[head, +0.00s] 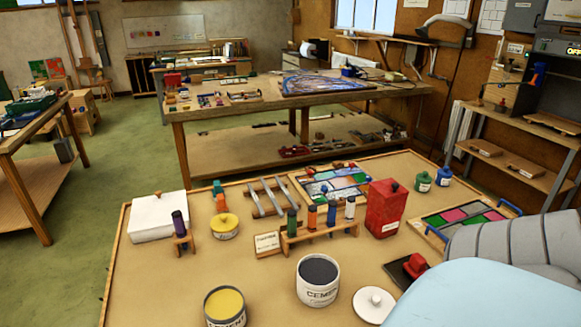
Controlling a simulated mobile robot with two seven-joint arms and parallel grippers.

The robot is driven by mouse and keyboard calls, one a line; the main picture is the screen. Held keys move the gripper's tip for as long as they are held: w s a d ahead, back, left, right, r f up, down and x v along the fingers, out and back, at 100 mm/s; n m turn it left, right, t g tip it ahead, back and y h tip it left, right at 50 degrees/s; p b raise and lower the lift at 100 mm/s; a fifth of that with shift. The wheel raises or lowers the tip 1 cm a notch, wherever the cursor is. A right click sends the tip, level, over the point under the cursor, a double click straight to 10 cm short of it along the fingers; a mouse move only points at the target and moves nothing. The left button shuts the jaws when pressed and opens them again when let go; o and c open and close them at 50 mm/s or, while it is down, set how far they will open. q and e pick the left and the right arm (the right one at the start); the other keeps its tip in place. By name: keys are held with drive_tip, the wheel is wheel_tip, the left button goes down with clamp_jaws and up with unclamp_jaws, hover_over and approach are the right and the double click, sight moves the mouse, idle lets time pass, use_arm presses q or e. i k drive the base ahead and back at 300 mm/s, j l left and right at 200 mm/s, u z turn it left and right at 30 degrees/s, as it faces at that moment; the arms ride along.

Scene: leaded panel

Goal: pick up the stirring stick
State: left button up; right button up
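I cannot make out a stirring stick for certain in the head view. An open can labelled cement (319,299), with dark grey contents, stands at the front middle of the near table (165,285). A second can with yellow contents (225,319) stands to its left, cut by the bottom edge. No stick shows standing in either can. A round white lid (374,303) lies right of the grey can. Neither gripper is in view. My own arm covers the lower right corner and hides that part of the table.
A wooden rack (320,238) holds several coloured tubes behind the cans. A red container (386,209), a white box (158,218), a small yellow-topped tin (225,228) and coloured glass panels (463,219) stand around it. The table's left front is clear.

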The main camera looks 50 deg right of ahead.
sight(292, 214)
drive_tip(key=z, duration=1.65)
